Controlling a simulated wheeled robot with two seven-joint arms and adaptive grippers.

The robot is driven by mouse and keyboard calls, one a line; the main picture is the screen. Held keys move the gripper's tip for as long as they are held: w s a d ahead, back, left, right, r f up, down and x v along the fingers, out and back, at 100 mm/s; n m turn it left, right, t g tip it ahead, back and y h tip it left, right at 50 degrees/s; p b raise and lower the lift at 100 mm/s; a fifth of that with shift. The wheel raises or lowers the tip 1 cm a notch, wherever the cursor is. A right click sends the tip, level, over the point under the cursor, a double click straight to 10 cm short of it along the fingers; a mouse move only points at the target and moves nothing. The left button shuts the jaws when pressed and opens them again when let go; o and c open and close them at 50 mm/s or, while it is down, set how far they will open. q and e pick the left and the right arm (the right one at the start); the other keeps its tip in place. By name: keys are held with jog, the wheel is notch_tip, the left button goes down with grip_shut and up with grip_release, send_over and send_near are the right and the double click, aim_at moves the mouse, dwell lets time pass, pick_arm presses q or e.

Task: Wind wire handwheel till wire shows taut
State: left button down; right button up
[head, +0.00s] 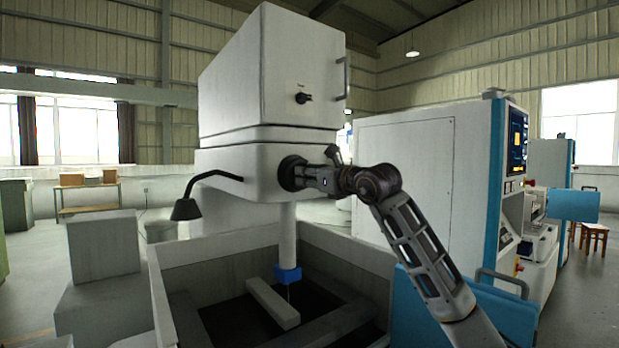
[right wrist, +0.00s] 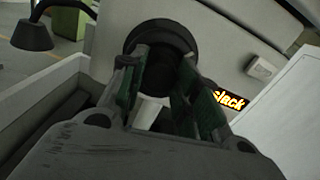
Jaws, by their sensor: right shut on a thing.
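The dark round handwheel (head: 289,173) sits on the front of the white machine head (head: 262,160). It also shows in the right wrist view (right wrist: 160,32), between my fingers. My right gripper (head: 304,175) reaches in from the right and is shut on the handwheel; its two fingers (right wrist: 158,80) stand on either side of the dark hub. A display on the machine face in the right wrist view reads "slack" (right wrist: 228,99). A thin wire (head: 289,293) seems to hang below the blue guide (head: 288,274). My left gripper is not in view.
A black lamp (head: 187,209) on a bent arm sticks out left of the handwheel. Below is an open tank (head: 158,290) with a pale block (head: 272,303) inside. A small knob (head: 303,98) is higher up. A control cabinet (head: 508,160) stands right.

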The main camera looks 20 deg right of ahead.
jog(key=o, duration=1)
jog(key=shift+v, duration=5.95)
